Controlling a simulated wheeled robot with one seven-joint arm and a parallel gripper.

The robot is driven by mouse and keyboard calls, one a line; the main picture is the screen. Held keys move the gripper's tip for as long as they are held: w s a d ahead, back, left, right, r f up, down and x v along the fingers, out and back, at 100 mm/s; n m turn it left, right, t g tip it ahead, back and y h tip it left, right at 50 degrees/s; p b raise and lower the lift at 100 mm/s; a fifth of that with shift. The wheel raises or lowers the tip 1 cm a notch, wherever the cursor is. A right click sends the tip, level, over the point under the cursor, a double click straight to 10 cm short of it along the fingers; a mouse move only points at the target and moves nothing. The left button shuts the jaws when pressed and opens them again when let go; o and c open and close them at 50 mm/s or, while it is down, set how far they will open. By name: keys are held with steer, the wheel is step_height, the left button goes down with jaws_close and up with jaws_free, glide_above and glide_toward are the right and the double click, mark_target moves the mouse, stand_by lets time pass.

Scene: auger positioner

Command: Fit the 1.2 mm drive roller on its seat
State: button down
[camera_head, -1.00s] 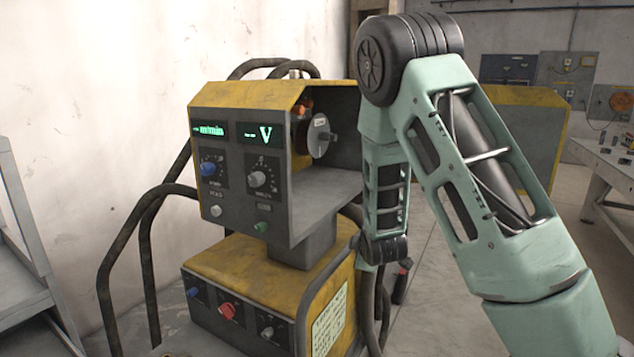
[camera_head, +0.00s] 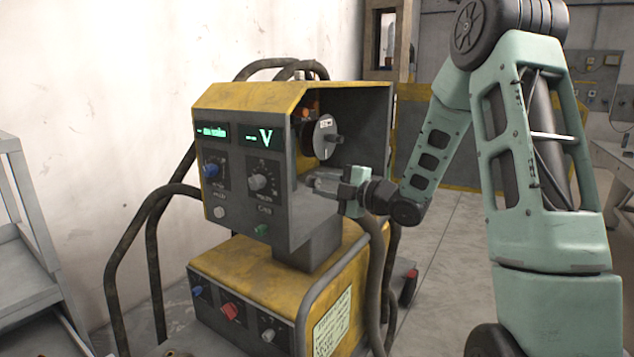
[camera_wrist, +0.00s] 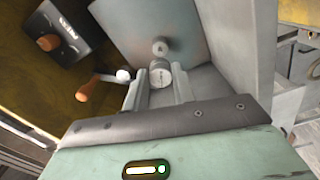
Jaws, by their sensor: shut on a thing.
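My gripper (camera_head: 318,181) reaches into the open side bay of the yellow and grey wire feeder (camera_head: 237,96) from the right. In the wrist view, my gripper (camera_wrist: 161,86) is shut on a small round pale metal roller (camera_wrist: 161,77), held between the two finger tips. A short round grey stub (camera_wrist: 160,46), which looks like the seat, stands on the grey plate (camera_wrist: 140,20) just beyond the roller. The roller appears apart from it, though the gap in depth is hard to judge. The roller's size marking is not readable. In the head view the roller is not clearly visible.
In the wrist view, an orange-handled lever (camera_wrist: 84,93) with a white end lies left of the fingers, and a dark box with a knob (camera_wrist: 65,35) is at upper left. The bay's grey wall (camera_wrist: 247,55) stands close on the right. A disc (camera_head: 325,137) sits above my gripper.

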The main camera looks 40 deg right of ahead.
steer(key=shift+a+r, duration=0.2)
steer(key=shift+f+b, duration=0.15)
steer(key=shift+b, duration=0.25)
steer(key=shift+b+x, duration=1.25)
steer(key=shift+x, duration=3.05)
steer(key=shift+w+a, duration=0.1)
steer(key=shift+a, duration=0.05)
steer(key=c, duration=1.1)
jaws_free()
